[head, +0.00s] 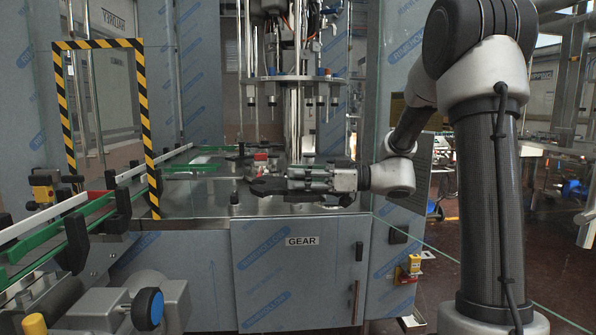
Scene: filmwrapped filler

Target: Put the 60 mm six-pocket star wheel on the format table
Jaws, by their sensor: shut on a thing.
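My gripper (289,183) reaches in from the right over the steel machine table and points left. It is shut on a dark, flat thing (266,187) at its fingertips, seen nearly edge-on. This looks like the star wheel, but its pockets and size cannot be made out. The steel table top (190,204), which I take to be the format table, spreads below and around the gripper. Whether the held thing touches the table cannot be told.
A small red and dark fitting (261,161) stands just behind the gripper. A filler head (292,80) with nozzles hangs above. A yellow-black striped frame (150,130) and a green-railed conveyor (75,215) are at left. The table's front left is clear.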

